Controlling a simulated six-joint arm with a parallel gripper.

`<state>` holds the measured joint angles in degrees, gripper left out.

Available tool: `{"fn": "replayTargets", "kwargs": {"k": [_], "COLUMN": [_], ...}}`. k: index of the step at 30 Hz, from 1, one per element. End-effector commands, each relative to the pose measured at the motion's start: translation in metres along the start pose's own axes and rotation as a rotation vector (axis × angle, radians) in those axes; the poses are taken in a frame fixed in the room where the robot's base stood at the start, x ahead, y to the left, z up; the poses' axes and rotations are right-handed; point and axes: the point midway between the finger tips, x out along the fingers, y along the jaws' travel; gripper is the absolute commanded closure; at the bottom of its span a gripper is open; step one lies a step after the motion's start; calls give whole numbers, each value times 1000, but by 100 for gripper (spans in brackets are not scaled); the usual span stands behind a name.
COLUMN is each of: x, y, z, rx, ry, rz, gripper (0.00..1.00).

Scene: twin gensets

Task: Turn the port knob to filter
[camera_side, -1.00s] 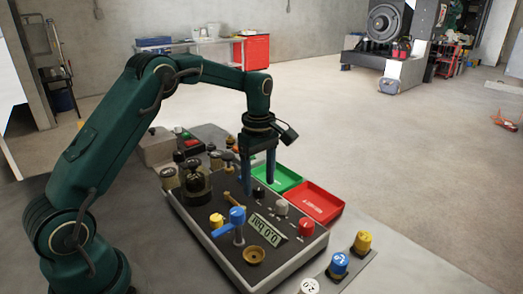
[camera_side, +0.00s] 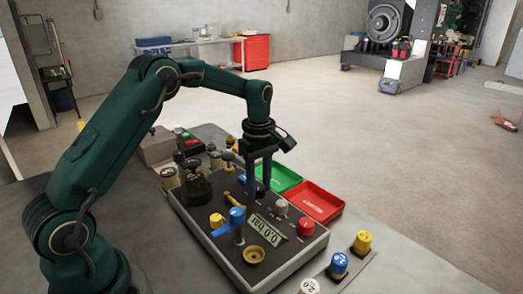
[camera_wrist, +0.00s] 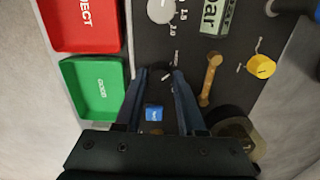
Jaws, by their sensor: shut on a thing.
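My gripper (camera_side: 259,187) points straight down over the dark control panel (camera_side: 205,235). Its two fingers are shut on a small black knob (camera_wrist: 160,72), which shows between the fingertips in the wrist view (camera_wrist: 160,78). In the side view the fingers mostly hide this knob. A short light mark shows beside the knob in the wrist view, but its lettering is too small to read, so I cannot tell which setting it points to.
Close by stand a grey knob (camera_side: 281,207), a red knob (camera_side: 305,227), a brass lever (camera_wrist: 210,80), a yellow knob (camera_wrist: 261,66) and a blue-handled valve (camera_side: 237,216). A pressure display (camera_side: 269,227) lies in front. Green (camera_wrist: 96,88) and red (camera_side: 318,203) trays sit behind the panel.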

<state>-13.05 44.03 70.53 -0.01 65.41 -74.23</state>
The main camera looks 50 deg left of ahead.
Motion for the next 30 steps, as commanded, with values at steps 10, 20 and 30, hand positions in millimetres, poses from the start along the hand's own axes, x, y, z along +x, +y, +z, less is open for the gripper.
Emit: {"fn": "replayTargets", "kwargs": {"k": [10, 20, 30], "x": [-1, -1, -2], "y": [0, 0, 0], "z": [0, 0, 0], "rx": [241, 555, 878], "ry": [0, 0, 0], "rz": [-2, -1, 0], "gripper": [100, 100, 100]}}
